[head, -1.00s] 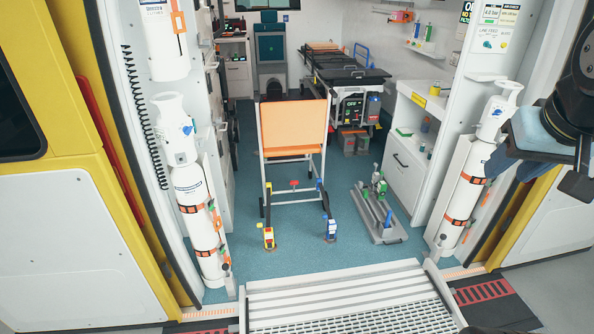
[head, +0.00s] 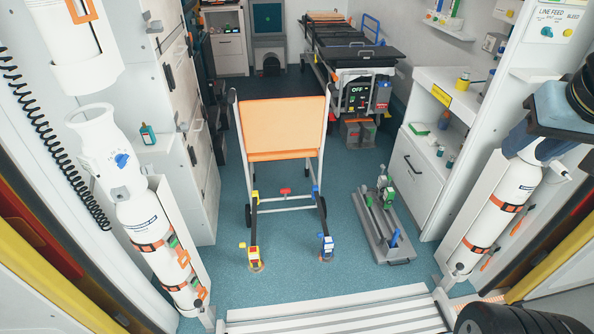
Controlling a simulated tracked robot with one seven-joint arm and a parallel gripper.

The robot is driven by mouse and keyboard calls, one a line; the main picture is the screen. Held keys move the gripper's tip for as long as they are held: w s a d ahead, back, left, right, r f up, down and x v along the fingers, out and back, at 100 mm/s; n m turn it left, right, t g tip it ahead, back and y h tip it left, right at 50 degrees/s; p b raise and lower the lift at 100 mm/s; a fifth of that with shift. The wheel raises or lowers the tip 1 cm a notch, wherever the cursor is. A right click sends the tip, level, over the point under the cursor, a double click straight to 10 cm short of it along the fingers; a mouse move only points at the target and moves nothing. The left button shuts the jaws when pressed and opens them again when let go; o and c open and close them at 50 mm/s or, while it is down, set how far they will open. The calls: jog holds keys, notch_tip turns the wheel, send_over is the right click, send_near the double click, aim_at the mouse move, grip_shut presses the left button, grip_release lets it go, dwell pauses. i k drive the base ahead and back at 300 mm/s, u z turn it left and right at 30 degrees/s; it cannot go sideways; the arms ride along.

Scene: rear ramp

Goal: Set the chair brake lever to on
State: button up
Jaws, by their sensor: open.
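The chair (head: 285,128) stands in the middle of the floor inside the vehicle, with an orange panel and a white frame. A small red lever-like part (head: 285,191) sits on its lower crossbar; I cannot tell from here whether it is the brake lever or how it is set. A yellow part (head: 254,246) and a blue part (head: 326,243) sit at the feet of the chair's two front legs.
A white ramp (head: 330,315) lies in front. White cylinders flank the doorway at left (head: 155,245) and right (head: 500,205). A grey floor rack (head: 382,230) with green and blue parts stands right of the chair. A stretcher (head: 350,65) is behind. Blue floor between ramp and chair is clear.

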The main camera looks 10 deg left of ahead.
aim_at(285, 191)
jog(key=z, duration=0.1)
jog(key=i, duration=1.3)
jog(key=u, duration=1.6)
jog(key=i, duration=0.55)
jog(key=z, duration=0.25)
jog(key=k, duration=0.55)
jog(key=u, duration=0.05)
jog(key=i, duration=0.1)
jog(key=u, duration=0.05)
